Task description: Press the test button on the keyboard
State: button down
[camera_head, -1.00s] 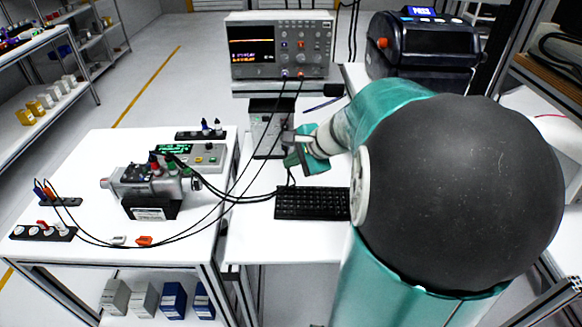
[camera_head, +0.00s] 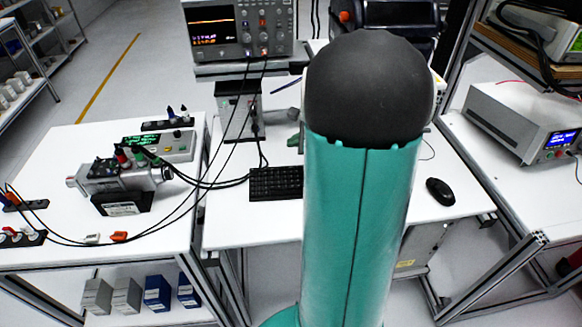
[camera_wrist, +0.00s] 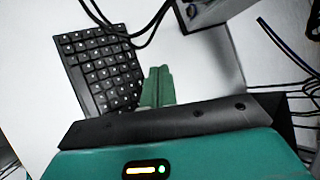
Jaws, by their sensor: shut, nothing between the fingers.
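The black keyboard (camera_head: 275,183) lies on the white middle table. In the head view its right part is hidden behind my arm. In the wrist view the keyboard (camera_wrist: 101,66) is at the upper left, with pale marks on its keys; I cannot tell which key is the test button. My gripper (camera_wrist: 159,72) shows there as green fingers, shut and empty, just right of the keyboard's right edge in the picture. I cannot tell its height above the table. In the head view only a small green bit of my gripper (camera_head: 294,141) shows left of my arm.
Black cables (camera_head: 262,152) hang down behind the keyboard from the oscilloscope (camera_head: 238,28). A grey box (camera_head: 238,117) stands behind the keyboard. A servo motor (camera_head: 120,185) is on the left table. A black mouse (camera_head: 440,191) lies on clear white table at right.

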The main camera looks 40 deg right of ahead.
send_over(294, 171)
jog(key=shift+d+f, duration=0.1)
jog(key=shift+f, duration=3.2)
jog(key=shift+f, duration=0.1)
jog(key=shift+f, duration=0.35)
jog(key=shift+f, duration=0.35)
jog(key=shift+r, duration=0.8)
notch_tip(294, 171, up, 5)
dwell(0.5)
